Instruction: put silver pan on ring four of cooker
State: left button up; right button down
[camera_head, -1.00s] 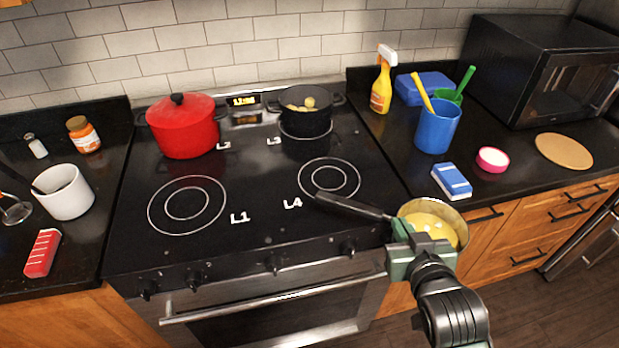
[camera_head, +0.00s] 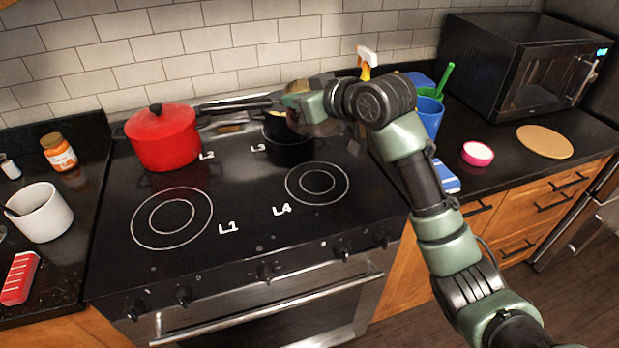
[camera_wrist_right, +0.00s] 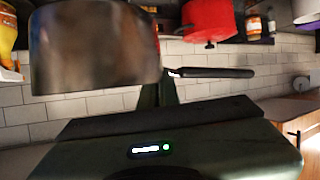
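My right gripper (camera_head: 303,103) is shut on the silver pan near its handle, held up in front of the back wall, above the L3 area. The pan's black handle (camera_head: 235,106) points left toward the red pot. In the head view the pan's body is mostly hidden behind my gripper and arm. In the right wrist view the silver pan (camera_wrist_right: 95,45) shows its side wall, with the handle (camera_wrist_right: 215,72) to the right. Ring four, marked L4 (camera_head: 317,184), is bare at the front right of the cooker (camera_head: 245,215). My left gripper is not in view.
A red lidded pot (camera_head: 163,138) stands on L2 and a black pot (camera_head: 289,148) on L3, partly behind my gripper. Ring L1 (camera_head: 171,217) is bare. A blue cup (camera_head: 430,118) and spray bottle (camera_head: 367,62) are close behind my right arm.

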jog(key=shift+f+p, duration=1.15)
jog(key=shift+f, duration=8.2)
jog(key=c, duration=1.8)
grip_release()
jog(key=shift+f, duration=0.2)
jog(key=shift+o, duration=0.6)
jog(key=shift+r, duration=0.1)
jog(key=shift+s+d, duration=0.1)
jog(key=shift+d, duration=0.05)
